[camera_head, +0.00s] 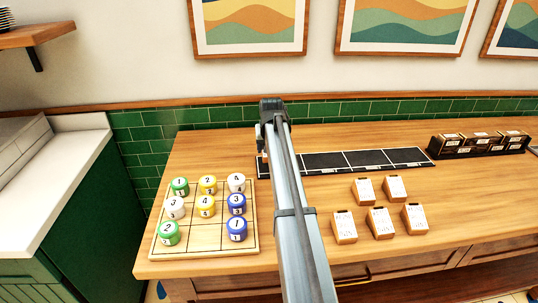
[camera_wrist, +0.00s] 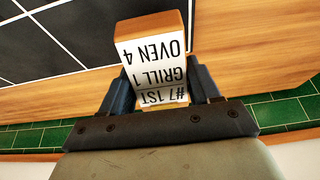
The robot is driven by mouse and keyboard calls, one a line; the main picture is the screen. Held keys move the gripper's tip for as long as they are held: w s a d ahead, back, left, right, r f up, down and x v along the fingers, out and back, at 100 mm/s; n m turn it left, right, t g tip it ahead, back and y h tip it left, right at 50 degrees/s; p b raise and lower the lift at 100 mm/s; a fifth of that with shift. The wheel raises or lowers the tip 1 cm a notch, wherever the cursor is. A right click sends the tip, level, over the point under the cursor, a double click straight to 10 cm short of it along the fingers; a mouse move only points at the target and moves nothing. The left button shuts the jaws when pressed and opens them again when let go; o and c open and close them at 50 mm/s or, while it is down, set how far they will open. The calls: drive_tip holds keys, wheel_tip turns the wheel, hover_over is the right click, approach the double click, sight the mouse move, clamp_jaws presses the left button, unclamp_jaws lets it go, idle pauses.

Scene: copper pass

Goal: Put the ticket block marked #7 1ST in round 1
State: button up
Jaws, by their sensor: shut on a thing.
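In the wrist view my gripper (camera_wrist: 161,86) is shut on the ticket block marked #7 1ST (camera_wrist: 152,62), a wooden block with a white face. Its printing, upside down here, reads #7 1ST, GRILL 1, OVEN 4. A black strip with white dividing lines (camera_head: 362,159) lies along the back of the counter; its dark sections also show in the wrist view (camera_wrist: 85,28), beside and beyond the block. I cannot read which section is round 1.
Several other ticket blocks (camera_head: 379,223) stand on the counter in front of the strip. A black rack (camera_head: 457,153) with blocks is at the right. A wooden grid board (camera_head: 206,238) with numbered pots lies at the left. A green tiled wall (camera_head: 345,110) runs behind.

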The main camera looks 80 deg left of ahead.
drive_tip(key=shift+f, duration=1.65)
drive_tip(key=shift+f, duration=0.1)
drive_tip(key=o, duration=1.1)
drive_tip(key=v, duration=1.2)
drive_tip(key=shift+d, duration=0.1)
